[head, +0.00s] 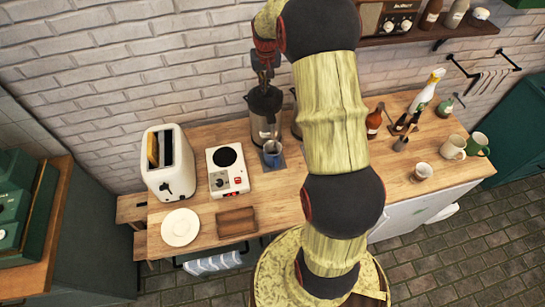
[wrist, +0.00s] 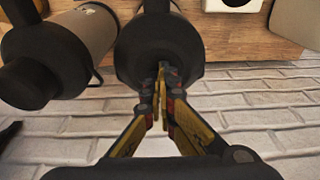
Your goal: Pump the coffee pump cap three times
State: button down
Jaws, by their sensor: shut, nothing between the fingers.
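The coffee pump, a silver and black airpot (head: 265,122), stands at the back of the wooden counter against the brick wall. Its black cap (wrist: 150,38) fills the upper middle of the wrist view. My gripper (head: 264,84) is shut and empty, pointing down just above or on the cap. In the wrist view its fingertips (wrist: 164,72) overlap the dark top of the cap. I cannot tell whether they touch it.
A second, similar airpot (wrist: 82,35) stands beside it, mostly hidden by my arm in the head view. A hot plate (head: 220,184) and a white toaster (head: 171,186) stand to the left. Bottles (head: 373,124) and cups are to the right. A shelf (head: 440,32) is above right.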

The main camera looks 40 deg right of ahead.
jog(key=shift+s, duration=0.1)
jog(key=shift+w+d+p+v, duration=0.15)
jog(key=shift+p+v, duration=0.3)
jog(key=shift+v, duration=0.4)
jog(key=shift+w+p+v, duration=0.15)
jog(key=shift+p+v, duration=0.3)
jog(key=shift+v, duration=0.35)
jog(key=shift+w+d+p+v, duration=0.1)
jog(key=shift+w+p+v, duration=0.1)
jog(key=shift+p+v, duration=0.45)
jog(key=shift+r, duration=0.3)
jog(key=w+p+v, duration=0.1)
jog(key=p+v, duration=0.1)
jog(key=v, duration=0.4)
jog(key=shift+d+p, duration=0.2)
jog(key=shift+p, duration=0.2)
